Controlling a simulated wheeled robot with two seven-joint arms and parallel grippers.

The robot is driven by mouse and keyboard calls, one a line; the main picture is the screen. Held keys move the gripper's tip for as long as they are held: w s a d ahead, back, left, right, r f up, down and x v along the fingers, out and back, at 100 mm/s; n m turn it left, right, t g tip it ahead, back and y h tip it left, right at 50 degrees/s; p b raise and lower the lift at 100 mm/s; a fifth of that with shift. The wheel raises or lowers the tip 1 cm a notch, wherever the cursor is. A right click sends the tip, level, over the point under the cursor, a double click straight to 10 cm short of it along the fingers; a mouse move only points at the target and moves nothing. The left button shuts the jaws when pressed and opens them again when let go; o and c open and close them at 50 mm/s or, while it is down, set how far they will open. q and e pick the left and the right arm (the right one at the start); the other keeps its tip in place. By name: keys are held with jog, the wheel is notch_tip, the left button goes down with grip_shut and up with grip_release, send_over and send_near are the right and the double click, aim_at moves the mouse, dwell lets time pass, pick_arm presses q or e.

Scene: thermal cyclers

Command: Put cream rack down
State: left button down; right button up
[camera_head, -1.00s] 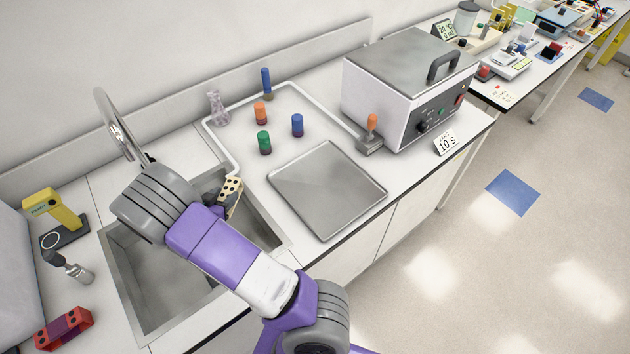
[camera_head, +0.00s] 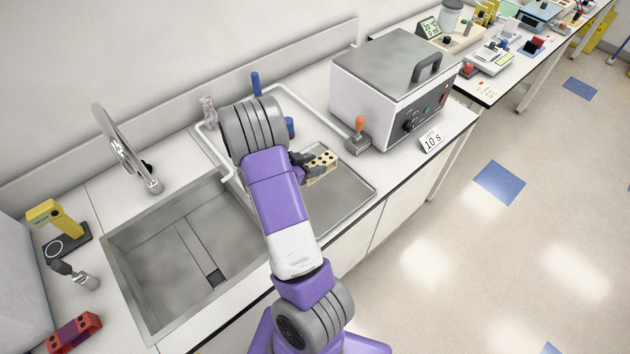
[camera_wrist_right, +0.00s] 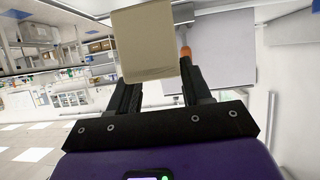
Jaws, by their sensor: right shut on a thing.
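The cream rack (camera_head: 321,166), with dark holes in its face, is held by my right gripper (camera_head: 308,166) above the grey metal tray (camera_head: 347,191). In the right wrist view the cream rack (camera_wrist_right: 146,42) shows as a plain block between the two fingers of my right gripper (camera_wrist_right: 153,80). In the head view the rack appears over the tray's upper part; I cannot tell the exact height. My left gripper does not show.
A sink (camera_head: 180,250) with a faucet (camera_head: 128,150) lies to the left. A white heater box (camera_head: 385,95) with an orange-handled lever (camera_head: 359,135) stands behind right. A red rack (camera_head: 75,332) sits at lower left. The tray's right part is bare.

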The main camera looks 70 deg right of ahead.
jog(key=shift+w+f+b, duration=0.1)
jog(key=shift+f+b, duration=0.35)
jog(key=shift+f, duration=3)
jog(key=shift+f, duration=0.2)
jog(key=o, duration=1.2)
jog(key=shift+c, duration=0.2)
jog(key=shift+r, duration=0.15)
jog(key=shift+w+a+r, duration=0.15)
jog(key=shift+w+r, duration=0.05)
jog(key=v, duration=1.1)
jog(key=shift+a+p, duration=0.3)
jog(key=shift+p, duration=0.1)
